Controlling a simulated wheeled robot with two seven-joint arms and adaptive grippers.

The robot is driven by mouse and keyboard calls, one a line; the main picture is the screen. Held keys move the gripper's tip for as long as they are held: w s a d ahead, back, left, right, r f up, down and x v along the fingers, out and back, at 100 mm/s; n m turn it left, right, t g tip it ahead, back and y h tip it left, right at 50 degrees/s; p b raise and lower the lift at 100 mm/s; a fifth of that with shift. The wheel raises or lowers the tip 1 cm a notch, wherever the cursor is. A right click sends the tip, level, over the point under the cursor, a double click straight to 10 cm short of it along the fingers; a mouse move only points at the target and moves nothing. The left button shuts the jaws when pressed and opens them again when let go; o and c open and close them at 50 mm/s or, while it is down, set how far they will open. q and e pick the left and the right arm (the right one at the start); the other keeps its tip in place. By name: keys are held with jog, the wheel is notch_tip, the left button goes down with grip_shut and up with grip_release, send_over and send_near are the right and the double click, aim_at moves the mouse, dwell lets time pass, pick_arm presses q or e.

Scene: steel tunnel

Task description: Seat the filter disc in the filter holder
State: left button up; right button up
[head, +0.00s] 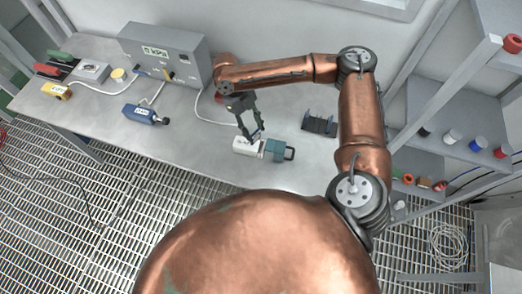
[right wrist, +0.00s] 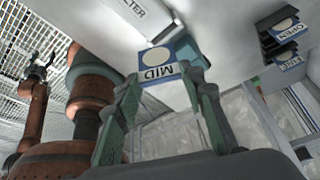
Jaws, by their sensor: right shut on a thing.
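The filter disc (right wrist: 158,62) is a small plate with a beige circle and a blue and white label reading MID. My right gripper (right wrist: 162,88) is shut on it, one finger on each side. In the head view my right gripper (head: 256,136) is just above the filter holder (head: 244,149), a white block with a teal, handled part (head: 279,151) at its right. In the right wrist view the holder (right wrist: 140,16) carries the word FILTER; I cannot tell whether the disc touches it. My left gripper (right wrist: 40,68) appears only there, off to the left, fingers apart and empty.
A black rack (head: 320,124) stands right of the holder; in the right wrist view its plates include one marked OPEN (right wrist: 284,30). A grey kPa box (head: 165,55), blue device (head: 143,114) and yellow device (head: 56,90) are further left. Shelves (head: 440,120) stand at right.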

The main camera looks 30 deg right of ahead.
jog(key=s+d+n+t+h, duration=0.1)
jog(key=d+n+h, duration=0.1)
jog(key=n, duration=0.3)
send_near(259, 142)
jog(key=s+f, duration=0.1)
jog(key=f, duration=0.1)
jog(key=s+d+f, duration=0.1)
jog(key=s, duration=0.1)
jog(key=s+d+f, duration=0.1)
jog(key=f, duration=0.1)
jog(key=shift+s+d+f, duration=0.1)
jog(key=shift+s+f, duration=0.15)
jog(key=shift+f, duration=0.1)
jog(key=o, duration=0.9)
jog(key=shift+o, duration=0.2)
jog(key=v, duration=1.2)
